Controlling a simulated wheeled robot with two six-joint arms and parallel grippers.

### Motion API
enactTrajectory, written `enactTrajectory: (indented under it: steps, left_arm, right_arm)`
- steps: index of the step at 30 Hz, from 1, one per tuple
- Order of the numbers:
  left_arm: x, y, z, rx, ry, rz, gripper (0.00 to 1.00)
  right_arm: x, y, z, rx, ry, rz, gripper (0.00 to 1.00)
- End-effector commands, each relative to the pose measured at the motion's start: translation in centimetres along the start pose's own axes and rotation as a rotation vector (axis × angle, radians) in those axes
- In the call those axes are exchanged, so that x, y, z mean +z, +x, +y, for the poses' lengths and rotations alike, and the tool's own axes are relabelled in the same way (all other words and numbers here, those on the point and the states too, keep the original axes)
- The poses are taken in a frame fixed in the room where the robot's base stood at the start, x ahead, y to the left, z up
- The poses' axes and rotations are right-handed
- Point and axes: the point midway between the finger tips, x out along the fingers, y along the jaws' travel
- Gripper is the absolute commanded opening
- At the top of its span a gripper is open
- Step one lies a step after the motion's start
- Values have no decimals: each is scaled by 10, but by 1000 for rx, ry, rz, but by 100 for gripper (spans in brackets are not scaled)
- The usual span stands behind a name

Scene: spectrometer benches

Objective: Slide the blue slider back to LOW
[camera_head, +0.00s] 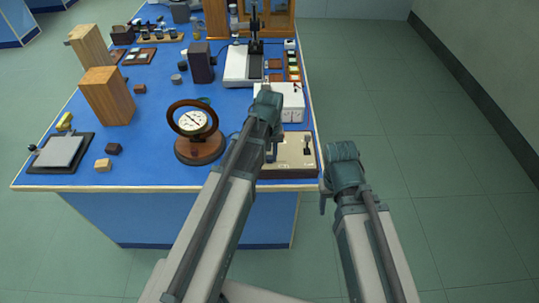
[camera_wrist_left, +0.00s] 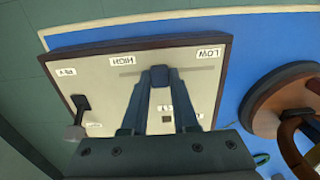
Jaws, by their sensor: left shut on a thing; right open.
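The beige panel (camera_wrist_left: 105,95) with a dark wooden frame fills the left wrist view. It has a slot with a HIGH label (camera_wrist_left: 122,60) on the left and a LOW label (camera_wrist_left: 209,53) on the right. My left gripper (camera_wrist_left: 160,82) is shut on the blue slider (camera_wrist_left: 160,74), which stands between the labels, away from both slot ends. The fingers hide most of the slider. In the head view, my left gripper (camera_head: 271,152) reaches down to the panel (camera_head: 288,163), partly covering it. My right gripper (camera_head: 323,200) is open and empty, off the table's right edge.
A black lever (camera_wrist_left: 80,107) stands on the panel by the REV label (camera_wrist_left: 68,72). A round gauge (camera_head: 194,123) on a wooden base (camera_head: 200,153) stands left of the panel. A white box (camera_head: 290,108) stands behind it. The floor right of the table is clear.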

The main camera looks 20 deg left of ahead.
Motion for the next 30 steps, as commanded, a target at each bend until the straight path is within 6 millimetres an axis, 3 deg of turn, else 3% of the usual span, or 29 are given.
enactTrajectory:
  steps: [9, 19, 30]
  left_arm:
    - [0, 0, -1, 0, 0, 0, 0]
    - [1, 0, -60, -1, -4, 0, 0]
    - [0, 0, -70, -5, -1, 0, 0]
  right_arm:
    - [0, 0, 0, 0, 0, 0, 57]
    - [0, 0, 0, 0, 0, 0, 57]
    - [0, 0, 0, 0, 0, 0, 57]
